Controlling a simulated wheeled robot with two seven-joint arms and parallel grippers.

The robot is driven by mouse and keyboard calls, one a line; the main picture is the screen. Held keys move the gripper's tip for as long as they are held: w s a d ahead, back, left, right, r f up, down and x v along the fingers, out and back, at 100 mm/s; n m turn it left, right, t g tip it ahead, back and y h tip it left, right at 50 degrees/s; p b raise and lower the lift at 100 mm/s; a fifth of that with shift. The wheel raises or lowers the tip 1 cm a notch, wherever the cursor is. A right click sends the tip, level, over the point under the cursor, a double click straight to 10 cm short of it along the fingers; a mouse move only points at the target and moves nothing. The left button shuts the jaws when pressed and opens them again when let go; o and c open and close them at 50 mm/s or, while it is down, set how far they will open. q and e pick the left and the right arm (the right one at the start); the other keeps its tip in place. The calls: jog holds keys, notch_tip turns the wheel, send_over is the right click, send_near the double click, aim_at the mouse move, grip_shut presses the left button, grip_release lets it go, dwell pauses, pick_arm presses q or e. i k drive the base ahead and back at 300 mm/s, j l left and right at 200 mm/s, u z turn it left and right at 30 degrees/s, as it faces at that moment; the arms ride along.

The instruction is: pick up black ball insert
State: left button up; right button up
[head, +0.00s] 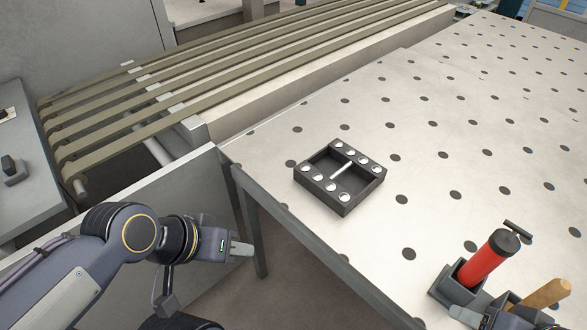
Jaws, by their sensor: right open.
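The black ball insert (340,177), a square black block with rows of silver balls and a silver bar across its open middle, lies on the perforated table near its left edge. My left gripper (242,249) is left of and below it in the picture, apart from it, beyond the table's edge. Its fingers are seen side-on, so their gap cannot be made out. My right gripper (468,316) is at the bottom right, partly cut off by the frame, open and well apart from the insert.
A red cylinder with a black handle (489,258) stands in a dark holder (448,285) at the lower right, with a wooden handle (547,294) beside it. The table around the insert is clear.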

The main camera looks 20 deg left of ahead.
aim_at(340, 176)
jog(key=u, duration=0.25)
jog(key=i+j+z, duration=0.2)
jog(key=j, duration=0.3)
jog(key=j+z, duration=0.2)
jog(key=j, duration=0.25)
jog(key=i+j+z, duration=0.25)
jog(key=j, duration=0.3)
jog(key=k+l, duration=0.05)
jog(key=k, duration=0.05)
